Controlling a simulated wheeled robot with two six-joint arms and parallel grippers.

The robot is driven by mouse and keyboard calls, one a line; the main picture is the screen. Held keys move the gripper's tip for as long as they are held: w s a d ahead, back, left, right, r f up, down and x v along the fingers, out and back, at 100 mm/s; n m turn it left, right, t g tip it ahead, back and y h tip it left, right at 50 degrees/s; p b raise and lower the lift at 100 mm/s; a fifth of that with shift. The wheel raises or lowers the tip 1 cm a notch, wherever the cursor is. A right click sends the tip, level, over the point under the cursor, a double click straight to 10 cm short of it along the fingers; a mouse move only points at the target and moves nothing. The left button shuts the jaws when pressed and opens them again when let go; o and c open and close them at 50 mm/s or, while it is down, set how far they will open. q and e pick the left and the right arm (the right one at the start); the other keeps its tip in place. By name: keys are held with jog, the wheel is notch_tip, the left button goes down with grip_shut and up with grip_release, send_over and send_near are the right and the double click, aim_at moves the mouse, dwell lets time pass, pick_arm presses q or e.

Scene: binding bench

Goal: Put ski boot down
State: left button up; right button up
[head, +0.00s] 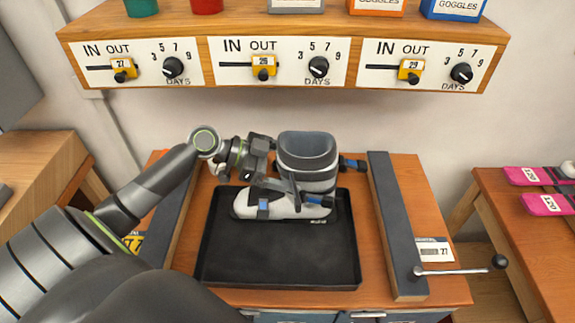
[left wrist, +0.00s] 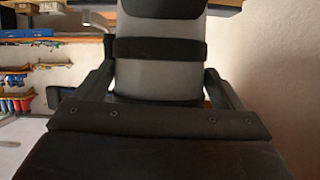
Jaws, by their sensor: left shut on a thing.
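A grey and white ski boot (head: 306,160) with dark trim stands upright, toe to the left, over the back part of a black tray (head: 275,258). My left gripper (head: 338,182) comes in from the left and is shut on the boot's cuff, one finger on the near side and one on the far side. In the left wrist view the grey cuff (left wrist: 160,78) with a dark strap fills the space between the fingers. I cannot tell whether the sole touches the tray. My right gripper is not in view.
Dark rails (head: 396,225) flank the tray on the wooden bench. A lever (head: 460,270) sticks out at the right. A shelf with three dial panels (head: 283,62) hangs above. The tray's front part is clear.

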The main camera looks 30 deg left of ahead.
pick_arm(q)
jog(key=o, duration=1.8)
jog(key=shift+b+v, duration=0.4)
jog(key=shift+v, duration=0.45)
jog(key=shift+p+v, duration=0.35)
jog(key=shift+v, duration=4.8)
jog(key=shift+r, duration=0.1)
